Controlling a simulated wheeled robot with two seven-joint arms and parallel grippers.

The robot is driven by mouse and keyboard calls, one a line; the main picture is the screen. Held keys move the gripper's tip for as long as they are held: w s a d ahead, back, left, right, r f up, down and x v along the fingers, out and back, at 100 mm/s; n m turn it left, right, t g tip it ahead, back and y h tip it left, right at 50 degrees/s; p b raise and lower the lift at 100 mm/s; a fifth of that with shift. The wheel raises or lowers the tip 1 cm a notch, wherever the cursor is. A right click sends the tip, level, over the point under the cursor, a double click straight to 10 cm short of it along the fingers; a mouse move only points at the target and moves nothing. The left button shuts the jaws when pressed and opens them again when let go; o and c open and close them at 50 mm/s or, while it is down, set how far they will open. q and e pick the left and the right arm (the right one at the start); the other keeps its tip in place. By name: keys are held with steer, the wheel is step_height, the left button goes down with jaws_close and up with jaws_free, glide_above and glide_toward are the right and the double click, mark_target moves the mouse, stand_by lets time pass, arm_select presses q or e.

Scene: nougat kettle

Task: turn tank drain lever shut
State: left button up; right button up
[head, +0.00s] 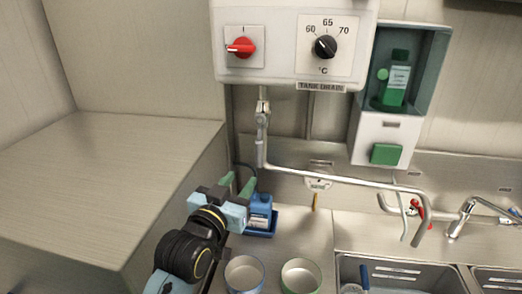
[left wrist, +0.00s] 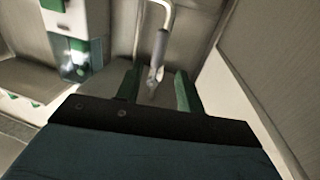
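The tank drain lever (head: 258,150) has a grey sleeve and hangs down beside the vertical pipe, below the metal valve (head: 262,115) under the white tank. In the left wrist view, which looks upside down, the grey sleeve (left wrist: 161,45) and the valve (left wrist: 153,77) show ahead of the fingers, roughly between their lines. My left gripper (head: 240,179) is open and empty, below and slightly left of the lever. Its green fingers also show in the left wrist view (left wrist: 158,88). No contact with the lever is visible. My right gripper is not in view.
The white tank (head: 285,80) carries a red knob and a black dial. A drain pipe (head: 340,181) runs right towards the sink (head: 385,275). Two cups (head: 301,275) stand in front. A soap dispenser (head: 385,130) hangs right.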

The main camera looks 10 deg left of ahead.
mark_target(257, 158)
arm_select(q)
steer(key=w, duration=0.3)
steer(key=w+d+p, duration=0.1)
steer(key=w, duration=0.3)
steer(key=w+d, duration=0.1)
steer(key=w, duration=0.2)
steer(key=shift+w+p, duration=0.25)
steer(key=shift+p, duration=0.15)
steer(key=shift+w+d, duration=0.1)
steer(key=shift+w, duration=0.45)
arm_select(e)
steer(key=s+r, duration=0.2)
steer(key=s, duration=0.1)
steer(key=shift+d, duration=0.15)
arm_select(q)
jaws_close()
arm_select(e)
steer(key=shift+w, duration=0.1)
